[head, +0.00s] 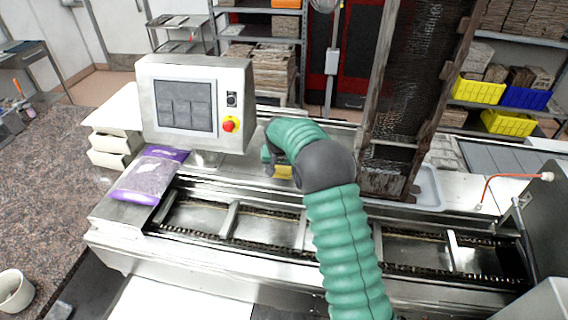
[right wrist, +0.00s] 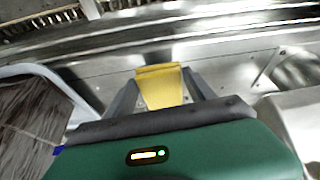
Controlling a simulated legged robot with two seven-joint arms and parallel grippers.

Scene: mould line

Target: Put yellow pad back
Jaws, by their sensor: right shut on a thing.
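The yellow pad (right wrist: 160,88) is between the two dark fingers of my right gripper (right wrist: 163,90) in the right wrist view. The gripper is shut on it. In the head view a small part of the pad (head: 284,172) shows under my right gripper (head: 276,170), behind the conveyor and right of the control panel. My green right arm hides most of the pad there. I cannot tell whether the pad touches the metal surface below. My left gripper is not in view.
A control panel (head: 188,104) with a red button stands left of my right gripper. A purple-edged bag (head: 150,176) lies at the conveyor's left end. The chain conveyor (head: 200,217) runs across the front. A tall dark frame (head: 400,110) and a pale tray (head: 429,190) are at right.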

